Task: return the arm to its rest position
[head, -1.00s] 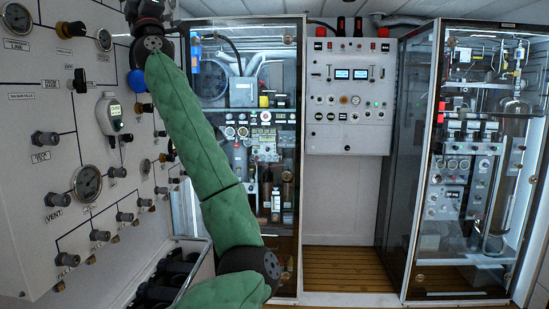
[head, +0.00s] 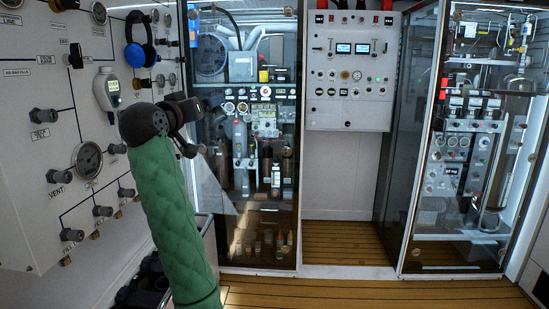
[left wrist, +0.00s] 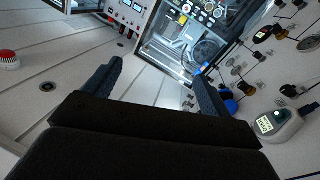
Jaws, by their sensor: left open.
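My left arm (head: 172,215), in a green quilted sleeve, rises from the bottom of the head view, left of centre. Its black left gripper (head: 200,128) is at the top, in front of the left glass cabinet and to the right of the wall panel. In the left wrist view the gripper (left wrist: 158,72) has its two dark fingers wide apart, with nothing between them. It looks apart from the panel and the cabinet. My right arm and right gripper are in neither view.
The fill panel (head: 40,95) with gauges and knobs stands at left, bearing a pale handheld meter (head: 107,90) and blue headphones (head: 140,48). A dark crate (head: 145,285) sits below it. Glass cabinets (head: 248,215) stand behind. The wooden floor (head: 345,245) is clear at centre.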

